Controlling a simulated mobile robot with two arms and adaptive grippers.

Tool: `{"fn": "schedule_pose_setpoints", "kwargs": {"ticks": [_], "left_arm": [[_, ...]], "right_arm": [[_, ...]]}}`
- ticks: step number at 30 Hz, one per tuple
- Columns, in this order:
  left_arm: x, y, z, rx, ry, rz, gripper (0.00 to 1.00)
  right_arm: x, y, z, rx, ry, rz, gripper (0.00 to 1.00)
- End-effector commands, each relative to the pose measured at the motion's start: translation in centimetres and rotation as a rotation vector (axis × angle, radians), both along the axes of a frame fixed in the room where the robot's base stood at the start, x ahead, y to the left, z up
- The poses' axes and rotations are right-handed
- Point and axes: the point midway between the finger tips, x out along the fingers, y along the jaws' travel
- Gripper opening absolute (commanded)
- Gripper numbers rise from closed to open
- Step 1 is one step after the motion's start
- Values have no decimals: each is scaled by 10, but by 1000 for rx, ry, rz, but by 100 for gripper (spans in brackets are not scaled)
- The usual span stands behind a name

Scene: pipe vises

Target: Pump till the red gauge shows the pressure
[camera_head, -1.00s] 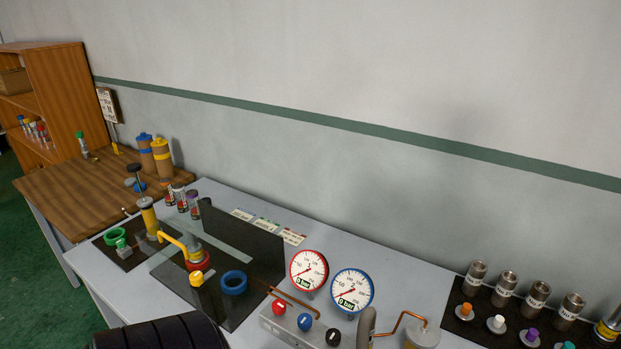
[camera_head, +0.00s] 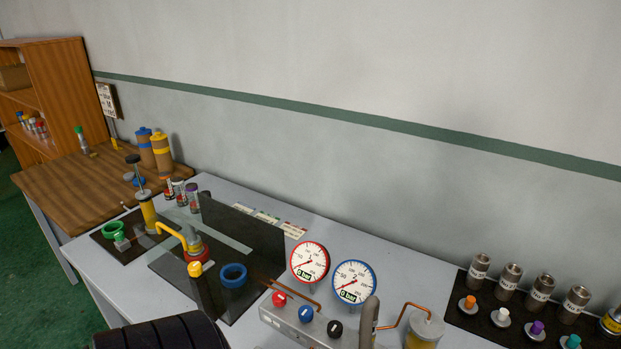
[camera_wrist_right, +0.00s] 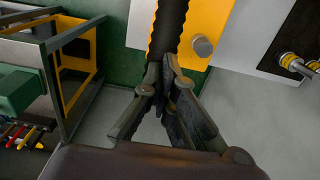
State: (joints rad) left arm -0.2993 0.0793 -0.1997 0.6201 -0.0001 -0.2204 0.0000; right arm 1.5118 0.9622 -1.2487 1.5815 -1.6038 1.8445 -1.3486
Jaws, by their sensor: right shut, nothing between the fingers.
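The red-rimmed gauge (camera_head: 310,262) stands on the table; its display reads 0 bar. The blue-rimmed gauge (camera_head: 353,281) beside it also appears to read 0 bar. In front is a grey block (camera_head: 290,312) with red (camera_head: 279,298), blue (camera_head: 305,314) and black (camera_head: 335,329) knobs. A thick grey upright handle (camera_head: 368,318) stands at its right end, cut off below. My right gripper (camera_wrist_right: 166,66) is shut and empty in the right wrist view, by the end of a black ribbed bar or hose (camera_wrist_right: 168,28). My left gripper is not in view.
A dark transparent panel (camera_head: 245,240) stands left of the gauges, near a yellow bent pipe (camera_head: 172,234) and a blue ring (camera_head: 233,275). A copper pipe (camera_head: 400,308) runs to a capped yellow cylinder (camera_head: 422,330). Several metal cylinders (camera_head: 509,281) stand at the right.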

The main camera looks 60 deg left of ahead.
Motion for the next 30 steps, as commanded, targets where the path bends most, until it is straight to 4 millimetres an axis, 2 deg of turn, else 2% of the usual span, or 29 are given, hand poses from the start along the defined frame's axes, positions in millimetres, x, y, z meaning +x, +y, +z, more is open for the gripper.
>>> {"fn": "schedule_pose_setpoints", "kwargs": {"ticks": [1,9,22,30], "left_arm": [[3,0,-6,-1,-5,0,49],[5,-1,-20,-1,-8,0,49],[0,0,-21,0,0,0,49],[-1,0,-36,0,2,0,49]], "right_arm": [[0,-1,-9,0,2,0,0],[2,-7,-30,1,3,0,0],[3,-8,-33,0,2,1,0],[4,-12,-55,1,3,2,0]]}}
